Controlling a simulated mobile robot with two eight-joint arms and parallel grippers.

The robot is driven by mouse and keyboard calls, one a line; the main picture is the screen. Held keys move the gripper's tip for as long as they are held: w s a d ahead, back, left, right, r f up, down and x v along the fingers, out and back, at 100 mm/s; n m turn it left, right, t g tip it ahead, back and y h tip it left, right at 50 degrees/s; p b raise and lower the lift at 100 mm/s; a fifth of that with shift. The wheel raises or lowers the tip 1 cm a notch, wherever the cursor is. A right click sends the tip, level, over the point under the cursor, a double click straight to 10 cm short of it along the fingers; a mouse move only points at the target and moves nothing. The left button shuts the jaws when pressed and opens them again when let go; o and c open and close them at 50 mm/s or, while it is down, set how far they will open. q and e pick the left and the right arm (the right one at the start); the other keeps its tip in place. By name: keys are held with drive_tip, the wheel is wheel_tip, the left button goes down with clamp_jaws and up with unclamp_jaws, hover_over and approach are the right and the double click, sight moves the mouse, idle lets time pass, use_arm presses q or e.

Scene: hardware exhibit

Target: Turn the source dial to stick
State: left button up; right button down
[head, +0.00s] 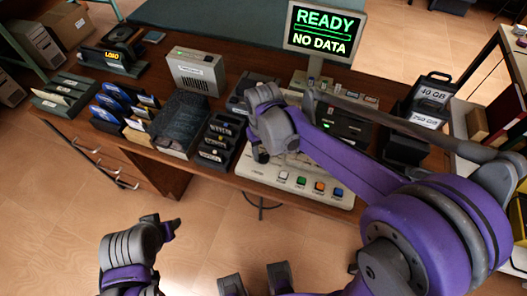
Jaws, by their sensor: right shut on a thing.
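The white control console (290,184) stands at the front edge of the wooden bench, with a row of coloured buttons (318,187) along its front. My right gripper (261,150) reaches down onto the left part of the console and is shut on a small dark knob, which looks like the source dial. The gripper and wrist hide most of it, so its setting cannot be read. The monitor (325,32) behind shows "READY" and "NO DATA" in green. My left gripper (163,226) hangs in front of the bench, away from the console; its jaw opening is unclear.
Left of the console are a dark slotted rack (216,140), a grey bin (182,122), blue-labelled disks (125,103) and a beige box (197,72). The floor in front is clear.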

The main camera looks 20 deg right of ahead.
sight(263, 155)
drive_tip(key=shift+m, duration=1.2)
drive_tip(key=shift+c, duration=2)
unclamp_jaws()
wheel_tip(263, 155, up, 11)
drive_tip(key=shift+p, duration=0.35)
drive_tip(key=shift+f, duration=0.1)
